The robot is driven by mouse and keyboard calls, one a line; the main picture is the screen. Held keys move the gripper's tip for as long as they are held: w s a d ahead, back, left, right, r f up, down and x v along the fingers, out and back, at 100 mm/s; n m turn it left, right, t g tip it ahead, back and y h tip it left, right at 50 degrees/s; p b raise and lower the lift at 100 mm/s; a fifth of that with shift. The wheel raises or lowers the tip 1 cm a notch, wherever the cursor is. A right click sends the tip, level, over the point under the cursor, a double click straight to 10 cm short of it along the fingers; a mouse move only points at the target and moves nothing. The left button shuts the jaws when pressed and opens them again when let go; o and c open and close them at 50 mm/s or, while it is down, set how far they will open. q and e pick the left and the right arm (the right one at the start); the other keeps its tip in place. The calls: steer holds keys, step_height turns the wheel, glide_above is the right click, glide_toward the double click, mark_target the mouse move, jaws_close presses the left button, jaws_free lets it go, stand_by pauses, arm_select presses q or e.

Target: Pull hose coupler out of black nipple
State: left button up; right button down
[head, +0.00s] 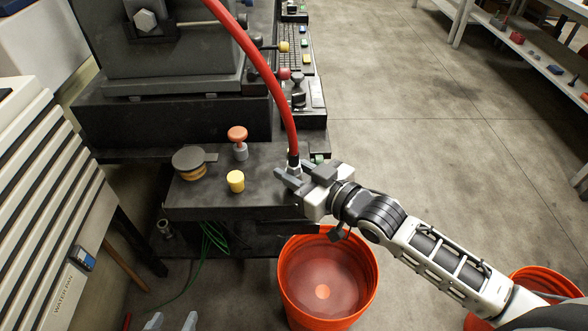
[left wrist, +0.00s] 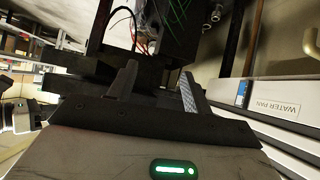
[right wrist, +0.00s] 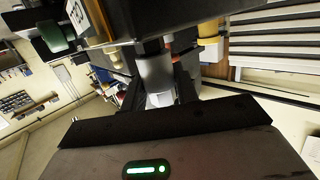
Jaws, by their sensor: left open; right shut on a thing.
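The hose coupler (head: 293,163) is a light grey sleeve at the lower end of a red hose (head: 262,66). My right gripper (head: 291,178) is shut around it at the front right of the black bench. In the right wrist view the grey coupler (right wrist: 157,74) stands between the fingers, with a black piece at its upper end. I cannot pick out the black nipple for certain; the gripper and bench hide that spot. My left gripper (head: 172,322) is open and empty at the bottom edge, away from the bench; its fingers also show in the left wrist view (left wrist: 158,88).
An orange bucket (head: 367,285) stands on the floor below my right gripper. The bench top holds a red knob (head: 238,135), a yellow cap (head: 236,181) and a round dark disc (head: 188,159). A slatted panel (head: 38,180) stands at left.

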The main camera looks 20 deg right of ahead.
mark_target(294, 152)
steer(key=shift+r, duration=0.1)
steer(key=shift+r+p, duration=0.55)
steer(key=shift+p, duration=0.05)
steer(key=shift+r+p, duration=0.5)
steer(key=shift+r, duration=0.1)
steer(key=shift+r+p, duration=0.25)
steer(key=shift+p, duration=0.1)
steer(key=shift+r+p, duration=0.8)
steer(key=shift+p, duration=0.05)
steer(key=shift+r+p, duration=0.7)
steer(key=shift+p, duration=0.05)
arm_select(q)
steer(key=r, duration=0.1)
steer(key=a+r, duration=0.1)
steer(key=shift+s+r+y, duration=0.2)
steer(key=shift+r+y, duration=0.1)
steer(key=shift+r, duration=0.05)
steer(key=shift+s+f, duration=0.1)
steer(key=shift+f, duration=0.1)
